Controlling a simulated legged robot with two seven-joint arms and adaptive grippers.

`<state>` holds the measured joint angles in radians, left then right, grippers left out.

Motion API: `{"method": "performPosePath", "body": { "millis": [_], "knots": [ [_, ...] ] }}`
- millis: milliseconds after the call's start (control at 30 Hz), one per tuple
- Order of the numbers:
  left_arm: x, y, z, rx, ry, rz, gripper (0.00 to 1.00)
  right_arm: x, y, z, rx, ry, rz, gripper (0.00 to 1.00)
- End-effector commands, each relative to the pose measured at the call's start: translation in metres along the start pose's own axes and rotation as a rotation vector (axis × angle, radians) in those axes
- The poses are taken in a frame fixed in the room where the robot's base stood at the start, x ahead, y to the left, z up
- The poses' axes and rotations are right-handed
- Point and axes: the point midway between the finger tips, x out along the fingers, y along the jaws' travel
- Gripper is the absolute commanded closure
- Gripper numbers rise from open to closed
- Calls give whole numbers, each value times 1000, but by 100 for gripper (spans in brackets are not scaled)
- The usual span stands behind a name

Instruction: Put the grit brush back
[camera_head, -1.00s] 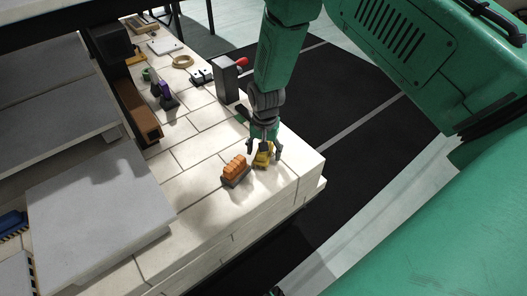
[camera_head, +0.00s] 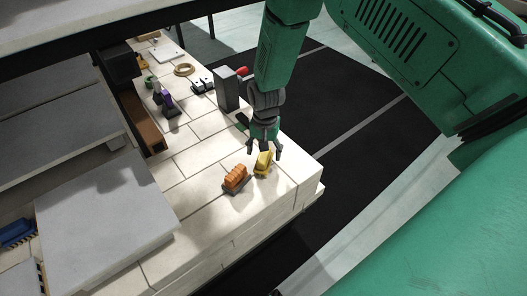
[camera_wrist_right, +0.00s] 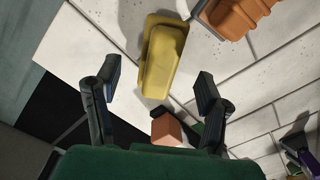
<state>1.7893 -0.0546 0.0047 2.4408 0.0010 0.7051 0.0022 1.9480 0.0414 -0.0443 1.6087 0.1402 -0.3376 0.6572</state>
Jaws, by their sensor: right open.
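A yellow block-like piece with a rounded top (camera_head: 263,163), possibly the grit brush, stands near the right corner of the pale brick top. It also shows in the right wrist view (camera_wrist_right: 163,60). I cannot make out bristles on it. An orange ridged piece on a dark base (camera_head: 236,177) stands just left of it, and shows at the top of the right wrist view (camera_wrist_right: 235,14). My right gripper (camera_head: 265,153) is open just above the yellow piece. In the right wrist view its fingers (camera_wrist_right: 157,85) are spread and empty, with the yellow piece ahead of them. My left gripper is not in view.
A grey post (camera_head: 228,92) with a red knob stands behind my right gripper. A blue item (camera_head: 17,232) lies at the far left by grey slabs (camera_head: 105,215). A brown trough (camera_head: 142,128) and a tan ring (camera_head: 184,69) are further back. The brick top's front is clear.

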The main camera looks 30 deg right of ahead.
Motion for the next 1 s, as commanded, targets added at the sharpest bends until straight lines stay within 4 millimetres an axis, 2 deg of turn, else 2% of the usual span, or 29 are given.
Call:
{"method": "performPosePath", "body": {
  "millis": [533,1000],
  "knots": [
    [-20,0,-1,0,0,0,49,-23,0,0,0,0,1,36],
    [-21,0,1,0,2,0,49,-28,0,0,0,0,0,36]
  ]
}}
